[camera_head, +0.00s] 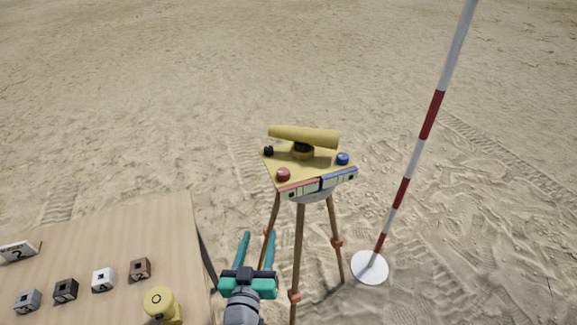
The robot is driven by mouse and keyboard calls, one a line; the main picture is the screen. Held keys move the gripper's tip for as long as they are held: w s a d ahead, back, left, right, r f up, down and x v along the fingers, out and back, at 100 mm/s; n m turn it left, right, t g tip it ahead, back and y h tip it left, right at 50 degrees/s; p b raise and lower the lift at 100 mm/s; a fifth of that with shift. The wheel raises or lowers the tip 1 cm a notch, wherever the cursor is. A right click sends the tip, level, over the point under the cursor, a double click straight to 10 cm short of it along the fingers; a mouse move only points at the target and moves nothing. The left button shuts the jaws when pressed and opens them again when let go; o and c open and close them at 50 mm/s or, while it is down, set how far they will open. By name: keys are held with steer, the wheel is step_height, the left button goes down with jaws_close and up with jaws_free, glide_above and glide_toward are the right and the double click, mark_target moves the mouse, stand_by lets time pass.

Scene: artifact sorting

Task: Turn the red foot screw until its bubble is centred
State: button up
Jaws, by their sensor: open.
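The red foot screw (283,174) is on the near left corner of the yellow triangular plate (296,163) of a surveying instrument. A blue screw (342,158) is at the right corner and a black screw (268,151) at the far left. Two vials, one red-topped (299,190) and one blue-topped (339,179), sit along the plate's front edge; their bubbles are too small to read for certain. My gripper (257,243) is open and empty, below and left of the red screw, with its teal fingers pointing away from me.
The instrument stands on a wooden tripod (298,250) on sand. A red-and-white pole (421,130) rises from a white disc (369,268) at right. At left, a wooden table (95,238) carries several small blocks (65,290), a sign (18,251) and a yellow object (160,303).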

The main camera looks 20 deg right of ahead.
mark_target(286, 169)
steer(key=w+d+r+m+g+h, duration=0.1)
steer(key=w+d+r+m+h, duration=0.15)
steer(key=r, duration=0.35)
steer(key=w+d+r+m+g+h, duration=0.1)
steer(key=w+d+r+m+h, duration=0.15)
steer(key=r, duration=0.35)
steer(key=x, duration=1.1)
steer(key=shift+d, duration=0.25)
steer(key=c, duration=1.1)
